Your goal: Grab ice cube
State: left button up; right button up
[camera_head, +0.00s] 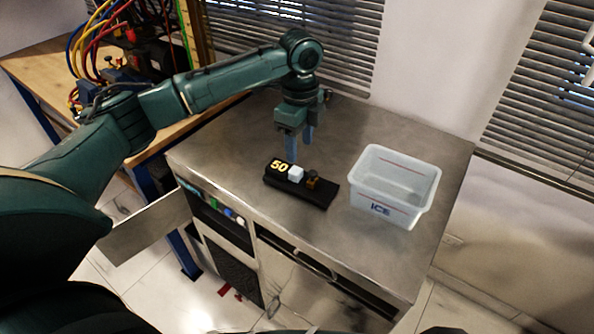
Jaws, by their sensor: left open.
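A small pale ice cube (296,173) sits on a black block (318,192) on the steel counter, between a part marked "50" (279,167) and a small brown-orange piece (312,181). My left gripper (298,146) points down, open and empty, just behind and above the cube, with its bluish fingers apart from it. A translucent white bin (383,212) labelled "ICE" stands to the right of the block. Its inside looks empty. My right gripper does not show.
The steel counter (230,150) is clear to the left of the block and in front of the bin. A wooden bench (45,68) with coloured cables stands at the back left. Window blinds (545,75) and a white wall are behind.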

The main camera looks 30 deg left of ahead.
aim_at(300, 172)
pick_arm(q)
notch_tip(300, 172, down, 8)
jog(key=shift+d+f, duration=0.1)
grip_shut()
dwell(0.8)
